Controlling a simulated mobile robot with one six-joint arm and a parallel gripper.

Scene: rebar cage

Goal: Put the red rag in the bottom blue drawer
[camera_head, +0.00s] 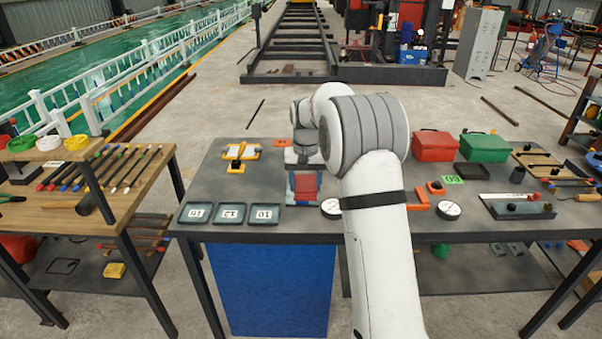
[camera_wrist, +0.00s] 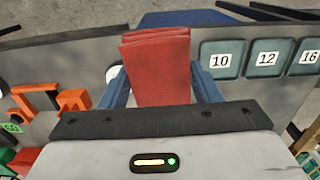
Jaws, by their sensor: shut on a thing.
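The red rag (camera_head: 306,186) is a folded block of cloth in my gripper (camera_head: 304,187), above the front part of the grey table. In the wrist view the red rag (camera_wrist: 156,68) stands between the two blue fingers of my gripper (camera_wrist: 161,84), which are shut on it. The blue drawer cabinet (camera_head: 268,288) stands under the table, below and a little left of my gripper. Its separate drawers cannot be made out in the head view. A strip of blue (camera_wrist: 205,18), likely the cabinet, shows past the table edge in the wrist view.
Several small numbered trays (camera_head: 231,213) lie along the table's front edge, left of my gripper. A round white gauge (camera_head: 331,208) lies close to its right. Red (camera_head: 434,146) and green (camera_head: 484,148) boxes stand farther right. A wooden bench (camera_head: 130,170) stands left.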

